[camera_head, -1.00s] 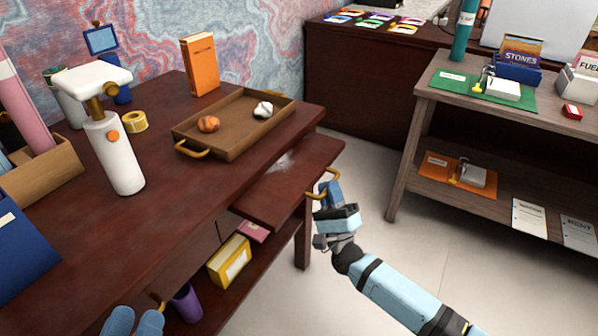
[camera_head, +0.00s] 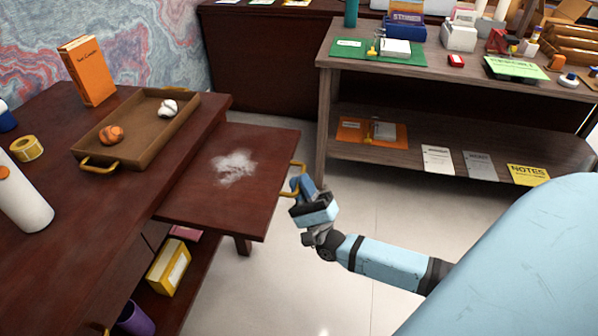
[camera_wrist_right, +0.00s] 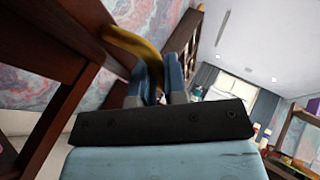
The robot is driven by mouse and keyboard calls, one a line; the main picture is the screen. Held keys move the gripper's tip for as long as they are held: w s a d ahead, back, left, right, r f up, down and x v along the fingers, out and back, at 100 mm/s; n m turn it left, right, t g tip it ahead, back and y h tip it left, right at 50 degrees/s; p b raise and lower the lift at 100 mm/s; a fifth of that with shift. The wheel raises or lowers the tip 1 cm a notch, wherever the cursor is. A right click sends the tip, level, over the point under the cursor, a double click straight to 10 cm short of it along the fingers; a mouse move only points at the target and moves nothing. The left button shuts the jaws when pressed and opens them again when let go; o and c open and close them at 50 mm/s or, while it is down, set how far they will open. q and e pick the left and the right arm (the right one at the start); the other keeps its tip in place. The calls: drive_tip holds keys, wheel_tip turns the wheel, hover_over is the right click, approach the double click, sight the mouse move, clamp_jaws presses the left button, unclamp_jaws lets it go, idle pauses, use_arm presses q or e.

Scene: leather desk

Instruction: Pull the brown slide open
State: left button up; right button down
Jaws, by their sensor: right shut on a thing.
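The brown slide (camera_head: 205,196) is a flat dark-wood board that sticks out well from under the right side of the desk top. A whitish dusty patch (camera_head: 234,166) lies on it. A brass handle (camera_head: 290,188) is on its outer edge. My right gripper (camera_head: 299,186) is shut on this handle, with the arm reaching in from the right. In the right wrist view the blue fingers (camera_wrist_right: 160,80) close around the brass handle (camera_wrist_right: 138,45), below the slide's edge. My left gripper is not in view.
On the desk (camera_head: 50,215) stand a wooden tray (camera_head: 140,133) with two small lumps, an orange book (camera_head: 88,72) and a yellow tape roll (camera_head: 27,148). A yellow box (camera_head: 168,268) is on the shelf below. A wooden shelf unit (camera_head: 440,85) stands beyond, with open floor between.

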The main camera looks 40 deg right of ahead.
drive_tip(key=c, duration=1.4)
unclamp_jaws()
drive_tip(key=shift+c, duration=0.2)
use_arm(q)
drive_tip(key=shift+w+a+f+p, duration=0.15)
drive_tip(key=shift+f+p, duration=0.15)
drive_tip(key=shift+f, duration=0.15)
use_arm(e)
drive_tip(key=v, duration=1.4)
drive_tip(key=shift+r, duration=0.1)
